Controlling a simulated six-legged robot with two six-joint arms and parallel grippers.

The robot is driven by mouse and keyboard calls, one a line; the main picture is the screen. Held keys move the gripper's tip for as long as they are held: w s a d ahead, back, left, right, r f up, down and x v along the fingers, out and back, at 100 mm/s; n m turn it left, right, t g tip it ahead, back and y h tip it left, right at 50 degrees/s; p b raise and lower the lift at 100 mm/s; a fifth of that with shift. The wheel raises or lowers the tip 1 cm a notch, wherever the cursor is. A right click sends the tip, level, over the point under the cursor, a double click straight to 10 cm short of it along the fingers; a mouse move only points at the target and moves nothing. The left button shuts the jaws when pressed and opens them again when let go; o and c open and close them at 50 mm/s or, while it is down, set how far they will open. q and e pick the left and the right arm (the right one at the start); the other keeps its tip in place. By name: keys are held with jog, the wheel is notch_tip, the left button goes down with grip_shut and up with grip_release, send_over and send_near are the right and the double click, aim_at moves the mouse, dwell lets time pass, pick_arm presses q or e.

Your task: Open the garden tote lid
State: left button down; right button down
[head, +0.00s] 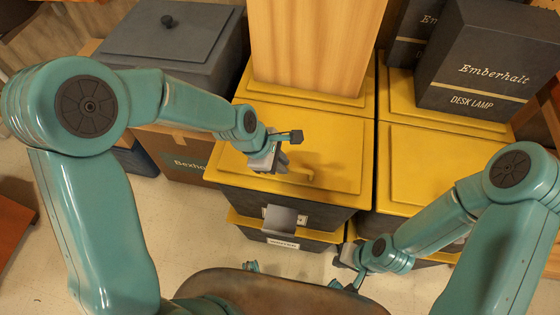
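A dark tote with a yellow lid (240,150) stands in the middle in the head view. The lid lies flat and closed. I cannot read a label naming it the garden tote. A grey flap-like piece (282,218) juts from its front. My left gripper (286,150) is over the front part of this lid, with its fingers apart and nothing visible between them. I cannot tell if it touches the lid. My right gripper (354,268) is low, right of the tote's front and over the floor. Its fingers are small and partly hidden by its own arm.
A tall wooden block (310,45) stands on the back of the lid. A grey knobbed bin (165,45) and cardboard box (170,150) stand left. Floor (200,235) shows in front.

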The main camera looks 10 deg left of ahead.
pick_arm(q)
jog(key=w+r+g+p, duration=0.1)
jog(key=w+r+p, duration=0.3)
jog(key=r+p, duration=0.3)
jog(key=w+r+g+p, duration=0.1)
jog(key=w+r+p, duration=0.3)
jog(key=r+p, duration=0.3)
jog(key=shift+g+p, duration=0.3)
jog(key=shift+p, duration=0.25)
jog(key=shift+a, duration=0.1)
